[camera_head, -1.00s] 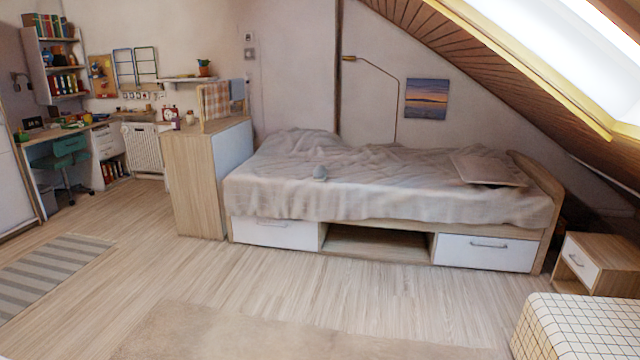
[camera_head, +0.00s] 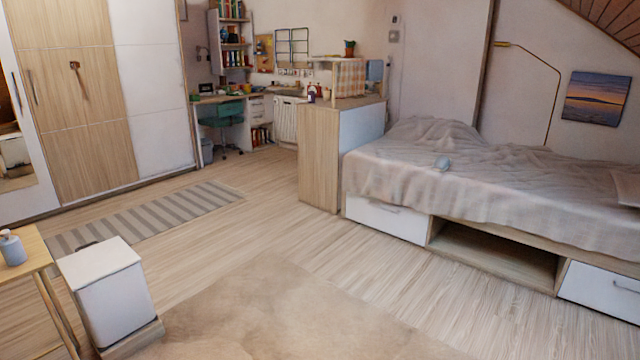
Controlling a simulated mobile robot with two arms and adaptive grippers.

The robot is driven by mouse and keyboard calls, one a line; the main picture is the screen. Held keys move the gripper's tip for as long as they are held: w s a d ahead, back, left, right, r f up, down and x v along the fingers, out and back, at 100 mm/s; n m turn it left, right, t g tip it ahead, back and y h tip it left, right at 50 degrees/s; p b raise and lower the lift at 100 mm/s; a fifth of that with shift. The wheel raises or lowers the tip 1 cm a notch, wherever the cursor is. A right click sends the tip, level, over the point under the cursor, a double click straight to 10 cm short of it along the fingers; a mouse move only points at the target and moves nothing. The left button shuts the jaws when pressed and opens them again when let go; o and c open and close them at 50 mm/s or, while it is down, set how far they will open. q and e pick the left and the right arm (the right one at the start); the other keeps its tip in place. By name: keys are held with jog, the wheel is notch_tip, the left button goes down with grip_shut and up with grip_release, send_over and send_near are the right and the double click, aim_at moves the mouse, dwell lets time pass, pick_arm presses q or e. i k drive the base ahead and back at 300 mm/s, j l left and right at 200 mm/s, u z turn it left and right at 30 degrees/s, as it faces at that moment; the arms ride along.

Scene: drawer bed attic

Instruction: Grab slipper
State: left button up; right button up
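I can make out no clear slipper on the floor or in the open compartment (camera_head: 495,252) under the bed, which is dark inside. Neither of my grippers shows in the head view.
A white bin (camera_head: 107,295) and a small wooden table (camera_head: 22,250) with a bottle (camera_head: 11,247) stand at the lower left. A wardrobe (camera_head: 75,130) lines the left wall. The beige rug (camera_head: 270,310), striped rug (camera_head: 150,217) and wooden floor (camera_head: 235,232) are clear.

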aim_at(442, 163)
jog(key=i+l+u, duration=0.15)
jog(key=l+u, duration=0.25)
jog(key=i+l+u, duration=0.1)
jog(key=l+u, duration=0.75)
jog(key=l, duration=0.15)
jog(key=l+u, duration=0.45)
jog(key=k+l+u, duration=0.2)
jog(key=l+u, duration=0.2)
jog(key=i+l+u, duration=0.2)
jog(key=l+u, duration=0.15)
jog(key=l, duration=0.95)
jog(key=l+u, duration=0.35)
jog(key=l, duration=0.9)
jog(key=k+l+u, duration=0.1)
jog(key=l+u, duration=0.25)
jog(key=l, duration=1.95)
jog(key=i+l+z, duration=0.15)
jog(key=l, duration=0.8)
jog(key=l+z, duration=0.45)
jog(key=i+l+z, duration=0.15)
jog(key=z, duration=0.75)
jog(key=l+z, duration=0.15)
jog(key=z, duration=0.75)
jog(key=l+z, duration=0.1)
jog(key=z, duration=0.35)
jog(key=i+z, duration=0.1)
jog(key=z, duration=0.8)
jog(key=i+z, duration=0.1)
jog(key=z, duration=0.8)
jog(key=i, duration=0.05)
